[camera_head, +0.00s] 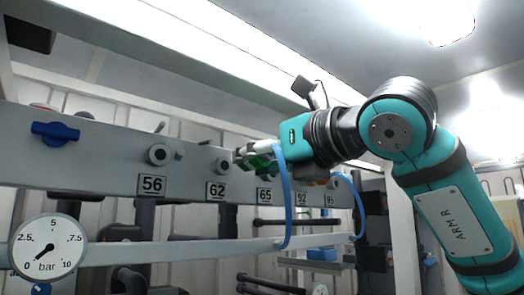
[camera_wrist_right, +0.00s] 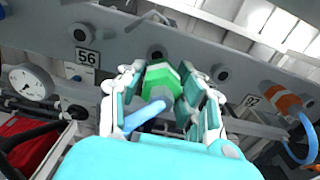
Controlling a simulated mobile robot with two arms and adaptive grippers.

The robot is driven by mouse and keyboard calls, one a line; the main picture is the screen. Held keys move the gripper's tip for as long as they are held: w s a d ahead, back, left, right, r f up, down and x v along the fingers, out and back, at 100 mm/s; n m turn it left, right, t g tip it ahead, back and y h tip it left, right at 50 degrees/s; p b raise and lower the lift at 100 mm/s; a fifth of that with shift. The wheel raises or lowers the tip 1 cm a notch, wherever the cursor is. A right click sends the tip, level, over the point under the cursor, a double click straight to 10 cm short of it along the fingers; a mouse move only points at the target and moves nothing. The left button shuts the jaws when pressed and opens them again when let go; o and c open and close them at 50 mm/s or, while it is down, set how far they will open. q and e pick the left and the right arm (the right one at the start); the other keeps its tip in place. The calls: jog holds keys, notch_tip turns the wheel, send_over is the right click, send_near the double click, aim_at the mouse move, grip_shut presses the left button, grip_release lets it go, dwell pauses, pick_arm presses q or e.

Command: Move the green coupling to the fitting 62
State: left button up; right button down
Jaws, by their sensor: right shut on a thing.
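The green coupling (camera_wrist_right: 163,78) is between the fingers of my right gripper (camera_wrist_right: 165,95) in the wrist view, with a blue hose (camera_wrist_right: 146,115) running from it. In the head view my right gripper (camera_head: 250,157) is shut on the coupling (camera_head: 262,162), which is partly hidden by the fingers. Fitting 62 (camera_head: 220,165) is a grey round stub on the rail, above its plate "62" (camera_head: 216,190). The coupling is just right of this stub in the head view; I cannot tell the gap in depth. My left gripper is not in view.
Fitting 56 (camera_head: 159,155) is left of 62. Plates 65 (camera_head: 264,195), 92 (camera_head: 302,198) and 95 follow to the right. An orange coupling (camera_wrist_right: 284,98) with its own blue hose is on the right. A blue valve handle (camera_head: 55,132) and pressure gauge (camera_head: 47,246) are at left.

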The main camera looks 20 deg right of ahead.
jog(key=p+x, duration=0.1)
jog(key=x, duration=0.3)
jog(key=shift+s+a, duration=0.15)
jog(key=shift+b, duration=0.55)
dwell(2.1)
jog(key=shift+w+a, duration=0.25)
jog(key=shift+w, duration=0.3)
dwell(0.3)
jog(key=c, duration=0.8)
grip_release()
jog(key=shift+c, duration=0.2)
jog(key=shift+s, duration=0.1)
